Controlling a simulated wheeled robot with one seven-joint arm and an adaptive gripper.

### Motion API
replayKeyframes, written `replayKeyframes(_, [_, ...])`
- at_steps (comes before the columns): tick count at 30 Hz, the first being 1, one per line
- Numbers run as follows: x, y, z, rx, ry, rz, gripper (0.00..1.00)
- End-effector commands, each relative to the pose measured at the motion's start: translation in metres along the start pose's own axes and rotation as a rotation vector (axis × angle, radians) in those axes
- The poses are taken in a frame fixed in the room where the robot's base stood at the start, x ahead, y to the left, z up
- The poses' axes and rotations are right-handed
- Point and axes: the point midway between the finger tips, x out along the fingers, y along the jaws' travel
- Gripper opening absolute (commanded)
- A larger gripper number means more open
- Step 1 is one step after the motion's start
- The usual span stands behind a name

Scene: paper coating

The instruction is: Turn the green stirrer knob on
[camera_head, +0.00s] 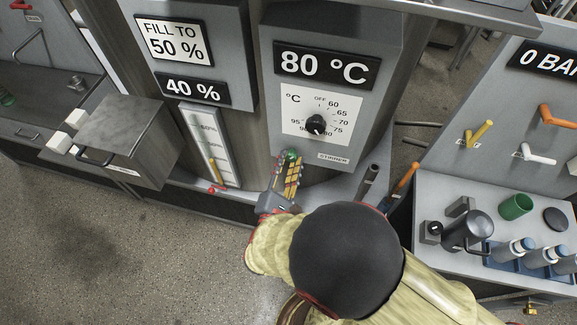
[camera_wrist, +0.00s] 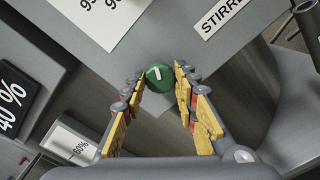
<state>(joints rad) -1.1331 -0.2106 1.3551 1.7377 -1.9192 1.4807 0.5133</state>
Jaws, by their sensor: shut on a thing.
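The green stirrer knob (camera_head: 292,155) sits low on the front of the grey control panel, left of the STIRRER label (camera_head: 333,158). In the wrist view the green knob (camera_wrist: 158,80) is round, with a short white mark that points nearly straight up in the picture. My gripper (camera_head: 287,165) reaches up to the panel from below. In the wrist view its yellow-padded fingers (camera_wrist: 159,72) stand on both sides of the knob and are shut on it. The exact contact at the fingertips is hard to see.
Above the knob is a black temperature dial (camera_head: 316,125) under an 80 °C display (camera_head: 327,66). A level gauge (camera_head: 208,148) with a red valve handle (camera_head: 216,188) is on the left. A side bench (camera_head: 445,187) with a green cup (camera_head: 515,206) stands right.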

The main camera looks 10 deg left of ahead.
Motion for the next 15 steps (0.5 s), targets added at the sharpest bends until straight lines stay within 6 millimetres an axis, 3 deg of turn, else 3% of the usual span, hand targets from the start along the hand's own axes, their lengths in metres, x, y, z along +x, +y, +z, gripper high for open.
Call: replayKeyframes(15, [0.0000, -0.0026, -0.0021, 0.393, 0.000, 0.000, 0.04])
